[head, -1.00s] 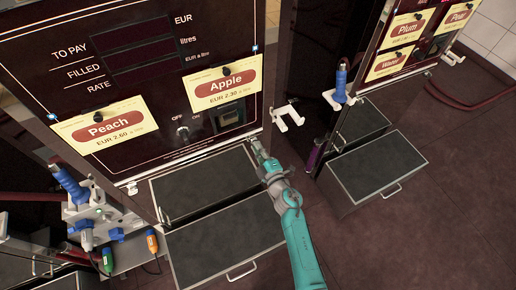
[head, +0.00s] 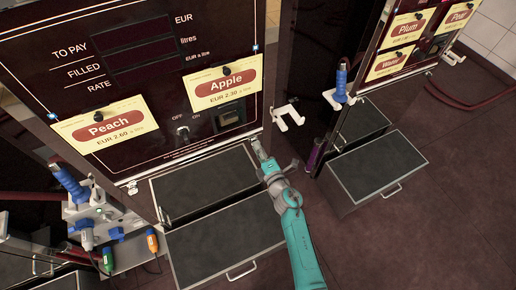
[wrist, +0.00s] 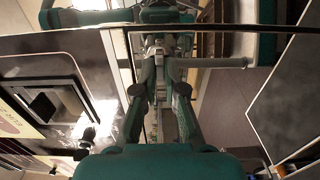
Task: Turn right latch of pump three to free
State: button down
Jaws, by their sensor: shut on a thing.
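The near pump (head: 165,100) has a dark front panel with Peach and Apple labels. My gripper (head: 258,146) is at the panel's lower right corner, above the gap beside the drawers. The wrist view shows its two fingers (wrist: 160,65) closed in on a small part at the panel's edge. That part is mostly hidden, and I take it for the right latch. Its turned position cannot be read. A small pale metal fitting (head: 132,187) shows at the panel's lower left corner.
Two dark-topped drawer boxes (head: 228,240) stand below the panel. A white hook holder (head: 288,117) is just right of my gripper. A second pump (head: 410,45) with a blue-handled nozzle (head: 341,80) stands farther right. The floor (head: 440,235) at right is clear.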

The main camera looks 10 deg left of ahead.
jog(key=c, duration=1.3)
grip_release()
jog(key=shift+o, duration=0.2)
jog(key=v, duration=1.2)
